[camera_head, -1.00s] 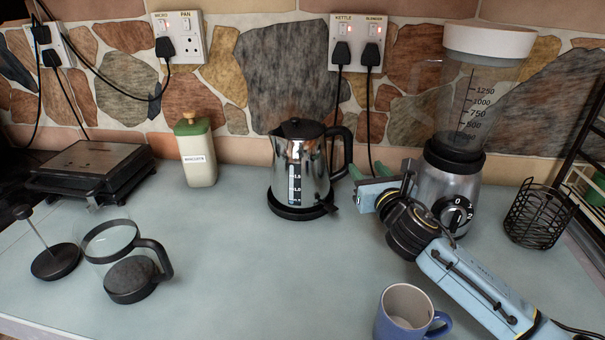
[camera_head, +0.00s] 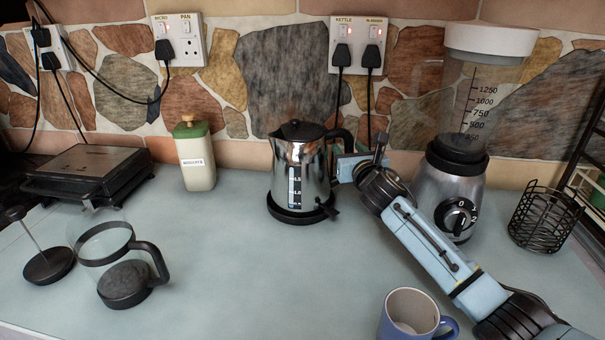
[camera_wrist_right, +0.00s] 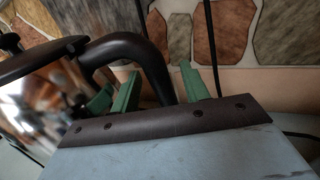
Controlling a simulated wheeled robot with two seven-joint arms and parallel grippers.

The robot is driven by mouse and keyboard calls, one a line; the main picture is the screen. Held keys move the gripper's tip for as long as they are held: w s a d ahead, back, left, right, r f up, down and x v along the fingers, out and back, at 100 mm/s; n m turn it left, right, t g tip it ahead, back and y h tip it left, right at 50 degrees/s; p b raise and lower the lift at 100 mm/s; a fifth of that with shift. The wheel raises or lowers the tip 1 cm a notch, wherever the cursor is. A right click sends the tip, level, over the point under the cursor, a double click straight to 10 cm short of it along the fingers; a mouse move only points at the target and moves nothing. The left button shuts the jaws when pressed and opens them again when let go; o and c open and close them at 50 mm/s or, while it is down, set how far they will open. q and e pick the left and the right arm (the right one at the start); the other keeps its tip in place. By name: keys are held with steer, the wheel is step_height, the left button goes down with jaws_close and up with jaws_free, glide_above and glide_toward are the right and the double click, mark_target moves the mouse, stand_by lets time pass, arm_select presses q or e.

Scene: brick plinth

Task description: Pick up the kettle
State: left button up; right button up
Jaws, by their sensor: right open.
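The kettle (camera_head: 299,168) is shiny metal with a black lid and black handle. It stands upright on its black base (camera_head: 300,213) in the middle of the counter. My right gripper (camera_wrist_right: 158,88) is open at the kettle's handle. In the right wrist view the black handle (camera_wrist_right: 145,52) runs down between its two green fingers, with one finger on each side. I cannot tell whether either finger touches it. My left gripper is not in view.
A blender (camera_head: 459,150) stands close to the right of my right arm. A blue mug (camera_head: 407,316) sits at the front, left of the arm. A biscuit canister (camera_head: 196,160), glass jug (camera_head: 125,266) and black grill (camera_head: 88,172) are on the left. The front middle is clear.

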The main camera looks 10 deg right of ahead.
steer(key=shift+w, duration=0.2)
steer(key=shift+c, duration=0.5)
jaws_close()
stand_by(0.7)
